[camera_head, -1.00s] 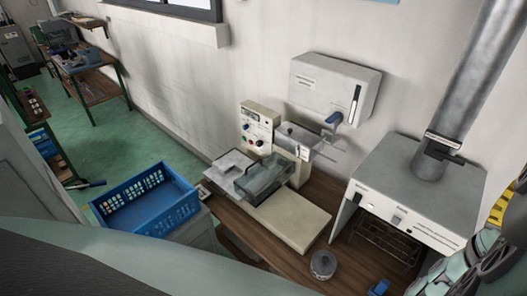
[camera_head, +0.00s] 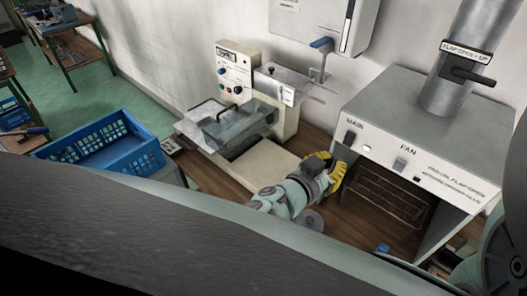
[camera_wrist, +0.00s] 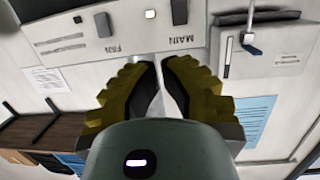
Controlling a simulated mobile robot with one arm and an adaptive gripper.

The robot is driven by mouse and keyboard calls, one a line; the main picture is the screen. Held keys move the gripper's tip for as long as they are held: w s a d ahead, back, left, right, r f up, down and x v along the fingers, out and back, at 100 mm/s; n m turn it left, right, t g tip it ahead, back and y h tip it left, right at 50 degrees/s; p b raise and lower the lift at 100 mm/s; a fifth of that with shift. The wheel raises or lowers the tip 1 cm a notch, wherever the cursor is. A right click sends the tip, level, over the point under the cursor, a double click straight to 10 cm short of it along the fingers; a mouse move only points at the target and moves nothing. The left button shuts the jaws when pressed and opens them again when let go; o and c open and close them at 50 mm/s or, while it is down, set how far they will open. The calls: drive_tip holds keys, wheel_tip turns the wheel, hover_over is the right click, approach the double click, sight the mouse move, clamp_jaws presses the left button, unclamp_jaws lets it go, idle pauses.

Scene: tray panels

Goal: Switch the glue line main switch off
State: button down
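The MAIN switch (camera_head: 350,138) is a dark toggle on the sloping white front of the hood (camera_head: 425,158), left of the FAN switch (camera_head: 401,163). It also shows at the top edge of the wrist view (camera_wrist: 179,11), above its upside-down label. Its on or off position is too small to tell. My gripper (camera_head: 336,168) has yellow fingers and is just below and left of the MAIN switch in the head view, with no visible contact. In the wrist view my fingertips (camera_wrist: 160,65) are close together, with nothing seen between them, pointing toward the label.
The glue machine (camera_head: 233,85) has its own panel of knobs left of my gripper. A grey wall box with a blue-handled lever (camera_head: 322,45) hangs above. A metal duct (camera_head: 462,70) rises from the hood. A blue crate (camera_head: 105,150) stands at the left.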

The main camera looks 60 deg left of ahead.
sight(351, 142)
drive_tip(key=shift+s+a+f+n+g+y, duration=0.45)
drive_tip(key=shift+s+a+f, duration=0.2)
drive_tip(key=shift+a, duration=0.2)
drive_tip(key=x, duration=0.4)
drive_tip(key=b+x, duration=0.1)
drive_tip(key=x, duration=0.3)
drive_tip(key=b+x, duration=0.1)
drive_tip(key=x, duration=0.3)
drive_tip(key=shift+w+d+r, duration=0.1)
drive_tip(key=shift+r, duration=0.15)
drive_tip(key=shift+w+a+f, duration=0.15)
drive_tip(key=shift+w+a, duration=0.05)
drive_tip(key=shift+w, duration=0.4)
drive_tip(key=shift+w+f, duration=0.25)
drive_tip(key=shift+w, duration=0.15)
drive_tip(key=shift+f, duration=0.1)
